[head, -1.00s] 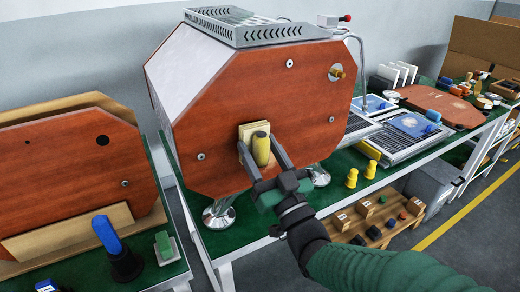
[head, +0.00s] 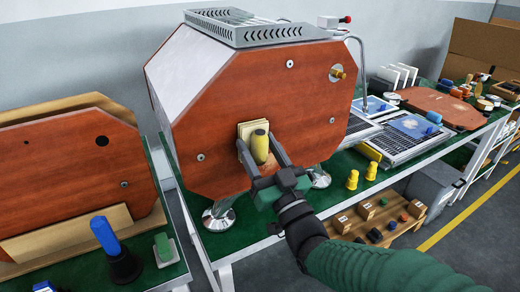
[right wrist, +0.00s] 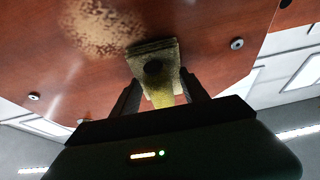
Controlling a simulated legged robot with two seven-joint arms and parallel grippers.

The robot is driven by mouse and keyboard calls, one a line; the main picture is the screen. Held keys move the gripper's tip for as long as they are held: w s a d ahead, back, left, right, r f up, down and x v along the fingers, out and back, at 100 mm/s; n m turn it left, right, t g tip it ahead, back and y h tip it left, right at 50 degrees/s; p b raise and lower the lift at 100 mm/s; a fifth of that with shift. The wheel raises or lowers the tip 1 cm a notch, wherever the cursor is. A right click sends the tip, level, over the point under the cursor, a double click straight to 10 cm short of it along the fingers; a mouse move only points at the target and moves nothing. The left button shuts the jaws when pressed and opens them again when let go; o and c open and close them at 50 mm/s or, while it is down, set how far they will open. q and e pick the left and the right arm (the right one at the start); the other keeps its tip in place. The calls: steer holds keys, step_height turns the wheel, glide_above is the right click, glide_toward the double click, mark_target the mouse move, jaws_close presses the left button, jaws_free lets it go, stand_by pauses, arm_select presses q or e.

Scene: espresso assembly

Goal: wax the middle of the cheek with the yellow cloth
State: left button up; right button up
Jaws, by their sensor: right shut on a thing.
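The cheek (head: 270,95) is the red-brown, eight-sided wooden front panel of the machine, with screws near its corners. The yellow cloth (head: 244,134) is a pale yellow square pad with a darker yellow grip (head: 260,147). It lies at the lower middle of the cheek and appears to touch it. My right gripper (head: 263,160) is shut on the grip from below. In the right wrist view the pad (right wrist: 151,50) is against the wood, and a pale speckled patch (right wrist: 102,25) shows beside it on the cheek. My left gripper is not in view.
A second red-brown panel (head: 65,170) stands at the left, with a blue-handled tool (head: 106,235) and a green-topped block (head: 163,246) before it. Yellow pieces (head: 352,178) stand right of the machine on the green bench. A chrome foot (head: 219,214) is below the cheek.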

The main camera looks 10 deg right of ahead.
mark_target(274, 127)
steer(key=shift+w, duration=0.1)
stand_by(0.7)
